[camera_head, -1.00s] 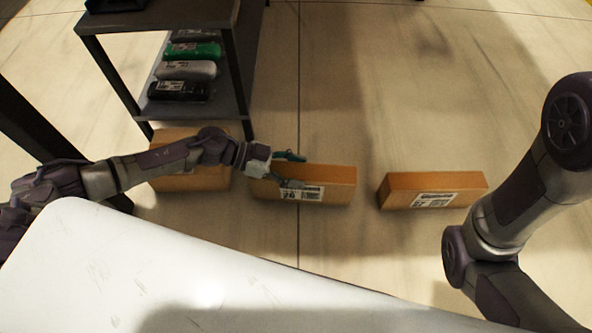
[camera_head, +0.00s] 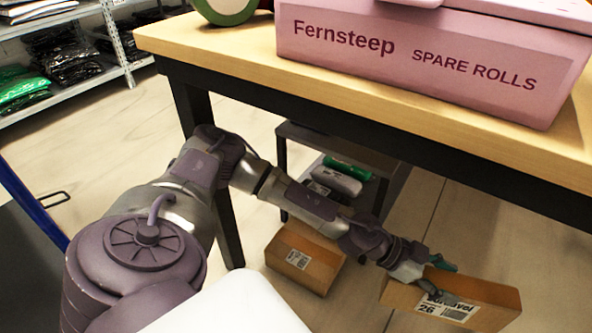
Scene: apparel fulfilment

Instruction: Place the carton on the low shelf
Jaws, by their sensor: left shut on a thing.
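My left gripper (camera_head: 440,281) is shut on the end of a brown carton (camera_head: 490,299) with a white label, at the lower right. I cannot tell whether that carton is clear of the floor. A second brown carton (camera_head: 318,258) with a label stands on the floor to its left, below my left forearm. A low dark shelf unit (camera_head: 394,190) stands behind, partly hidden by the table and my arm. Wrapped green and grey packages (camera_head: 337,181) lie on it. My right gripper is out of view.
A wood-topped table (camera_head: 230,40) with dark legs crosses the upper view above the shelf unit. A pink box (camera_head: 430,60) marked Fernsteep Spare Rolls and a green roll (camera_head: 226,10) are on it. A metal rack (camera_head: 120,45) with bagged garments stands at far left.

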